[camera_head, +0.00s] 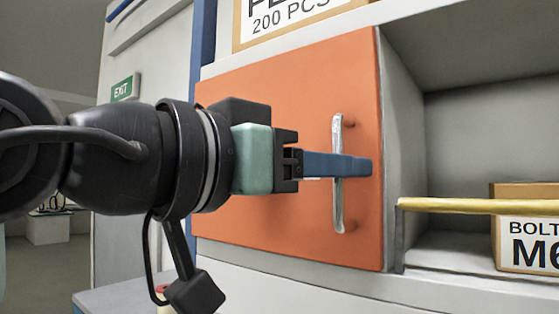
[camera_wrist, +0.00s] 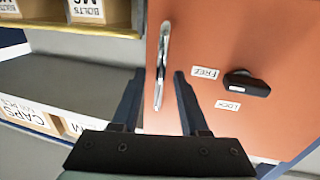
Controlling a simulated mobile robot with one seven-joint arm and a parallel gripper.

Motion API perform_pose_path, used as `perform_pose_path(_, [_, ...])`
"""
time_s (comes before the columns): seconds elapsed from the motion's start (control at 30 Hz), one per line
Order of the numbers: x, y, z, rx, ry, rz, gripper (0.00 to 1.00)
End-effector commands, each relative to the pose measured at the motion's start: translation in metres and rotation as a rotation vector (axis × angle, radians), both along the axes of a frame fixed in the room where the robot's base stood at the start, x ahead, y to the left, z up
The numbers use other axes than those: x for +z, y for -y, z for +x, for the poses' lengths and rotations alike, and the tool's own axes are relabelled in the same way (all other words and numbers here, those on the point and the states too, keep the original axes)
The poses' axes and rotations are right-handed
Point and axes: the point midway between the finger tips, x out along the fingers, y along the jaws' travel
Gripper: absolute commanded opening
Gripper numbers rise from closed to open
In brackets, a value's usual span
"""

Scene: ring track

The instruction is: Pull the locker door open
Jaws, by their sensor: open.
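The orange locker door (camera_head: 290,95) looks shut, flush with its grey cabinet frame. Its silver bar handle (camera_head: 338,215) stands upright near the door's right edge. In the wrist view the handle (camera_wrist: 162,60) shows between the two fingers of my gripper (camera_wrist: 158,76), with a gap on each side. In the head view my gripper (camera_head: 365,166) reaches across the handle from the left, its blue fingers open. A black knob (camera_wrist: 246,84) sits on the door (camera_wrist: 215,35) beside labels FREE (camera_wrist: 205,73) and LOCK (camera_wrist: 228,105). The knob is hidden in the head view.
Right of the door is an open grey shelf with a yellow rail (camera_head: 480,206) and a BOLTS box (camera_head: 525,240). Another box (camera_head: 290,20) stands above the door. The wrist view also shows a CAPS box (camera_wrist: 28,112).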

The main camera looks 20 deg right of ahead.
Motion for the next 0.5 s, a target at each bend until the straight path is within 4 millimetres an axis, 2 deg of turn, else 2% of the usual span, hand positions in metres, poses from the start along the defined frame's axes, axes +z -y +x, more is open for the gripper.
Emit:
perform_pose_path(0.07, [-0.0002,-0.0001,0.0000,0.000,0.000,0.000,0.44])
perform_pose_path(0.1, [-0.0002,-0.0002,0.0000,0.000,0.000,0.000,0.40])
perform_pose_path(0.33, [-0.0001,-0.0004,-0.0001,0.000,0.000,0.000,0.00])
perform_pose_path(0.5, [0.0000,-0.0005,-0.0001,0.000,0.000,0.000,0.00])
